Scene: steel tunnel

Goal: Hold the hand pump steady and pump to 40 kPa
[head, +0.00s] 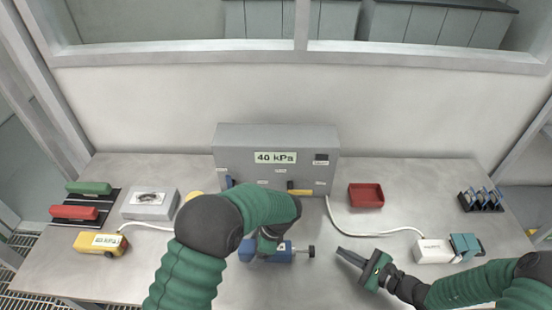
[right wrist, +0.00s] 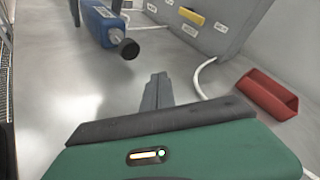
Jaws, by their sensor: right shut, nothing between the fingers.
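The blue hand pump (head: 280,256) lies on the table in front of the grey box, its rod and black knob (head: 311,252) pointing right. My left gripper (head: 265,248) is down over the pump's left part. My own arm hides its fingers, so I cannot see whether they close on the body. My right gripper (head: 341,252) is shut and empty, a little right of the knob and apart from it. In the right wrist view the shut fingers (right wrist: 157,80) point ahead, with the pump (right wrist: 98,24) and knob (right wrist: 128,49) at upper left.
The grey box (head: 230,150) carries a "40 kPa" label (head: 275,157). A red tray (head: 366,195), a white hose (head: 345,228) and a white device (head: 433,251) are to the right. A yellow device (head: 98,243), a grey case (head: 150,204) and red and green blocks stand left.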

